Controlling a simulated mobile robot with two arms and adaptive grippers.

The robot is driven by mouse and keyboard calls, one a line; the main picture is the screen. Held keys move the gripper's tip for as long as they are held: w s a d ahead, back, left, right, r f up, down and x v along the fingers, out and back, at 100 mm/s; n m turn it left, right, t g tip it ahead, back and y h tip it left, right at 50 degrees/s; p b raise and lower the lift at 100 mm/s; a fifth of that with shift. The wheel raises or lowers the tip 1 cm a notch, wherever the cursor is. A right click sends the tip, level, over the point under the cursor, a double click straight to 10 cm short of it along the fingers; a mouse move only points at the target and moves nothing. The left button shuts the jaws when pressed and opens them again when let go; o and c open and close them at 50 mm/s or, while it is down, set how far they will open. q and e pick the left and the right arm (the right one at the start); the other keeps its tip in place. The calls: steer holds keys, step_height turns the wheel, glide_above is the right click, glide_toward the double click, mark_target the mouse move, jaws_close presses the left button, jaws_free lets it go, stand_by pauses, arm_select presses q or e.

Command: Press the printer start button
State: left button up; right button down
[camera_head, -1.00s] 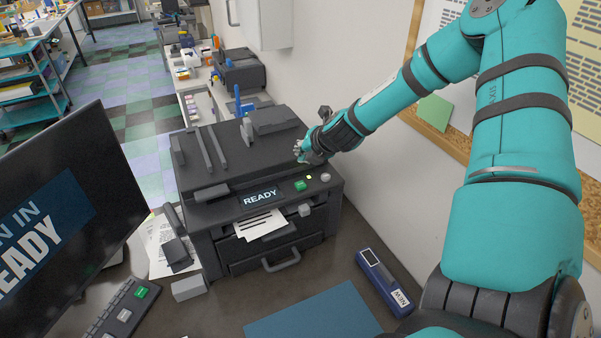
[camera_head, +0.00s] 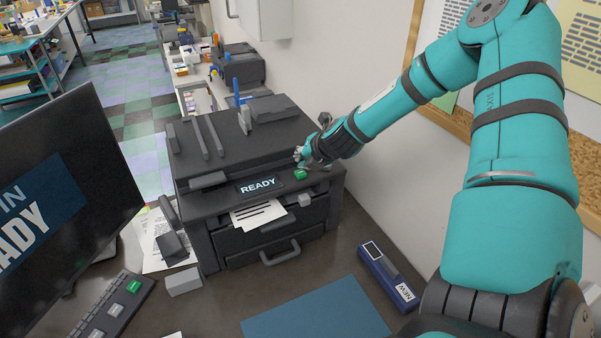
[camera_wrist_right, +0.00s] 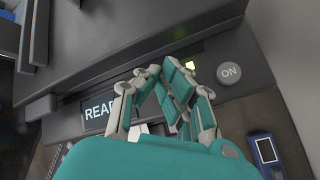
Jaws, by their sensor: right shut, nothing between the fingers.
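The black printer (camera_head: 219,202) stands on the desk, and its display (camera_head: 258,186) reads READY. The green button (camera_head: 300,174) is on the front control strip, right of the display. My right gripper (camera_head: 300,155) is shut and empty, just above and behind the green button; I cannot tell whether it touches. In the right wrist view the closed fingers (camera_wrist_right: 166,73) are over the control strip, beside a small yellow-green light (camera_wrist_right: 191,65) and a round grey ON button (camera_wrist_right: 229,73). The green button is not visible there. My left gripper is not in view.
A printed sheet (camera_head: 258,214) sticks out of the printer front. A monitor (camera_head: 65,180) and a keypad (camera_head: 112,305) are at left. A blue box marked NEW (camera_head: 388,278) and a blue mat (camera_head: 315,312) lie in front. The wall is close on the right.

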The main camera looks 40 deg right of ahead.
mark_target(303, 171)
stand_by(0.9)
steer(key=shift+f+b, duration=0.45)
steer(key=shift+b, duration=0.05)
steer(key=shift+f+b, duration=0.4)
steer(key=shift+b, duration=0.05)
stand_by(0.5)
stand_by(0.3)
steer(key=shift+r+p, duration=0.65)
steer(key=shift+r, duration=0.2)
steer(key=shift+r+p, duration=2.05)
steer(key=shift+r, duration=0.45)
